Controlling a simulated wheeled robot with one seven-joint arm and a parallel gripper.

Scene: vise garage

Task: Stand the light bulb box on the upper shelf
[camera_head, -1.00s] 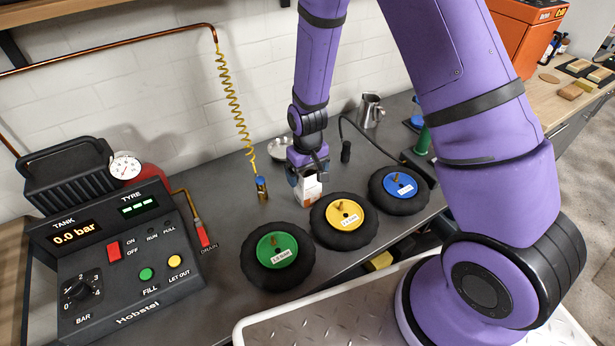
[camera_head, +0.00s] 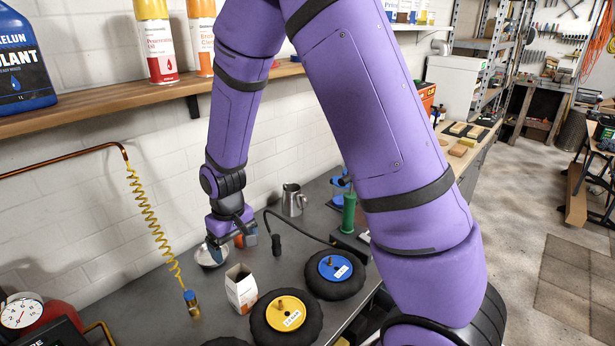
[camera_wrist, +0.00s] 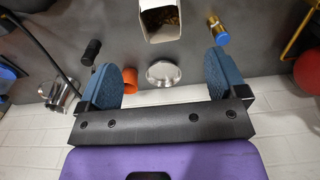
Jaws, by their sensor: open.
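The light bulb box (camera_head: 241,290), white with an orange-brown mark, stands upright on the grey bench behind the yellow-hubbed wheel. In the wrist view the box (camera_wrist: 148,32) shows from above, its top looking open with something brownish inside. My gripper (camera_head: 230,248) is open and empty, apart from the box and behind it, near the wall. In the wrist view my gripper's blue fingers (camera_wrist: 162,82) are wide apart with nothing held. The wooden wall shelf (camera_head: 110,113) runs above the bench at the upper left.
The shelf holds a blue jug (camera_head: 22,62) and spray cans (camera_head: 156,45), with bare board between them. A metal dish (camera_wrist: 163,73) and an orange cup (camera_wrist: 130,79) lie near my gripper. A coiled yellow hose (camera_head: 150,215) hangs left; a metal pitcher (camera_head: 293,200) stands right.

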